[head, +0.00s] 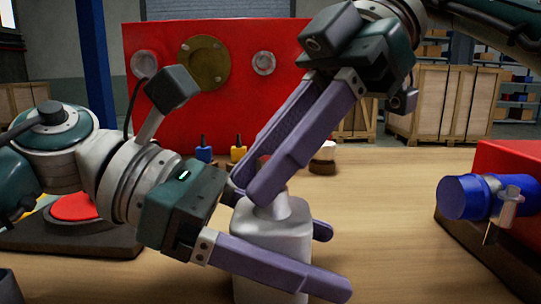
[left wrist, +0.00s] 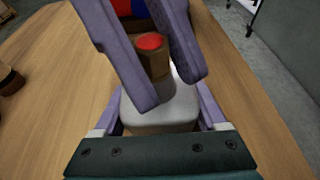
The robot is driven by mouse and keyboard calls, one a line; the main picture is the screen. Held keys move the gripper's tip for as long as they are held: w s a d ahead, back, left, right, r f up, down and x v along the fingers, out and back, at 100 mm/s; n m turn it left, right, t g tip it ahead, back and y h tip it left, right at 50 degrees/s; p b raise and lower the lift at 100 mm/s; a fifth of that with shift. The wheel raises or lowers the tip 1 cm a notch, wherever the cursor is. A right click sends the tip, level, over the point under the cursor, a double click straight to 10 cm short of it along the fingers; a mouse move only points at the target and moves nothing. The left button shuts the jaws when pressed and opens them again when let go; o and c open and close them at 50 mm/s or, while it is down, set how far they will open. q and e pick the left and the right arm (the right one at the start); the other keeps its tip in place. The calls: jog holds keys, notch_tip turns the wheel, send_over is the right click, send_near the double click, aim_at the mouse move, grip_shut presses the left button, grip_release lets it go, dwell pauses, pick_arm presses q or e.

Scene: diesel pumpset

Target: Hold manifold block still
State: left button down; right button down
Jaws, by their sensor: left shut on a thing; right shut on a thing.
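The manifold block, taken to be the pale grey body with a rounded neck (head: 270,240), stands upright on the wooden table. It also shows in the left wrist view (left wrist: 160,118). My left gripper (head: 328,260) is shut on its lower body, one finger in front and one behind. My right gripper (head: 252,183) comes down from the upper right with its fingers at the top of the neck. In the left wrist view a brown cylinder with a red top (left wrist: 152,52) sits between the right fingers, above the neck. Its joint with the block is partly hidden.
A red panel (head: 285,55) stands behind. Blue (head: 204,153) and yellow (head: 238,153) small items and a white-and-brown one (head: 323,160) sit beyond the block. A red machine with a blue cylinder (head: 466,197) is at the right. A dark base with a red disc (head: 75,207) is left.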

jog(key=c, duration=0.8)
grip_release()
jog(key=shift+c, duration=0.2)
jog(key=shift+f+m+t+y, duration=0.1)
jog(key=shift+m+t+y, duration=0.2)
jog(key=shift+m+t, duration=0.6)
jog(key=m+t, duration=0.3)
jog(key=m, duration=0.1)
jog(key=shift+m, duration=0.3)
jog(key=m+t, duration=0.2)
jog(key=m, duration=0.1)
jog(key=shift+s+a+t, duration=0.1)
jog(key=shift+a+t, duration=0.15)
jog(key=shift+t, duration=0.05)
jog(key=shift+d+m+t+h, duration=0.25)
jog(key=shift+m+t+h, duration=0.25)
jog(key=shift+m+t, duration=0.65)
jog(key=shift+m+g, duration=0.25)
